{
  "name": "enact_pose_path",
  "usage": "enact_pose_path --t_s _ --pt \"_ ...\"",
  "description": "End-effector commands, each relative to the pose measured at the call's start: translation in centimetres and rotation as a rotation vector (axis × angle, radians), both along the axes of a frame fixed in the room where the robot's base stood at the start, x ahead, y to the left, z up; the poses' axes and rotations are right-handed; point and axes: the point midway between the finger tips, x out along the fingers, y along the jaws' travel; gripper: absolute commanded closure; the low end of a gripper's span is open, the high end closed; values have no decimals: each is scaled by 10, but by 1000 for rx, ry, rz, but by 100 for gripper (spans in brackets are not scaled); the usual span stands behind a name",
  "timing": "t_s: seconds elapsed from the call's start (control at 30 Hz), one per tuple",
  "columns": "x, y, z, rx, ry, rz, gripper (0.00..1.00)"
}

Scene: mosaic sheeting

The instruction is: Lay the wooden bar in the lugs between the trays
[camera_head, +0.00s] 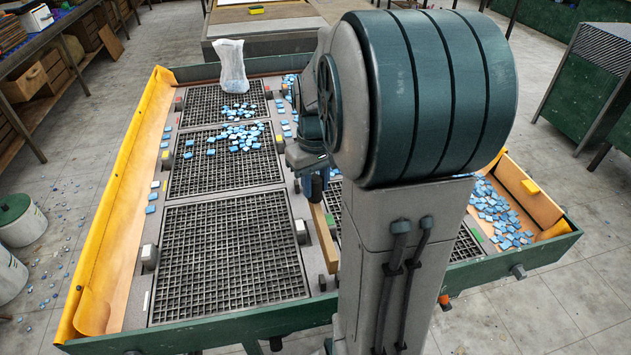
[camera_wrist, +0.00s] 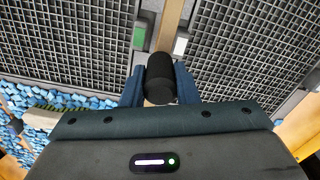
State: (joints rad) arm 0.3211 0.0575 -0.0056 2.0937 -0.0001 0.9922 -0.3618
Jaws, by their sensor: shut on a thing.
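The wooden bar (camera_head: 323,238) runs lengthwise along the strip between the left and right grid trays. It also shows in the wrist view (camera_wrist: 172,25), passing beneath my gripper. A white lug (camera_wrist: 180,44) and a green lug (camera_wrist: 139,36) stand on either side of the bar. The near left tray (camera_head: 230,258) is empty. My arm hides much of the right trays, and I cannot tell whether the bar touches the lugs' bottoms.
Blue tiles (camera_head: 240,135) lie on the far left trays, with more tiles (camera_head: 497,212) at the right. A translucent bag (camera_head: 231,66) stands on the far tray. A yellow sheet (camera_head: 115,200) lines the left edge, and a green rim (camera_head: 220,332) borders the near side.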

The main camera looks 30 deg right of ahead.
Motion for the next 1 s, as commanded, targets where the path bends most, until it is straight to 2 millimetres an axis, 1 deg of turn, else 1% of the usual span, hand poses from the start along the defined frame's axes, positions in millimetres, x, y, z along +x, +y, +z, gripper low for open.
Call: enact_pose_path --t_s 0.27,1.0 --pt "0 0 -1 0 -1 0 100" --pt "0 0 -23 -1 -1 0 100"
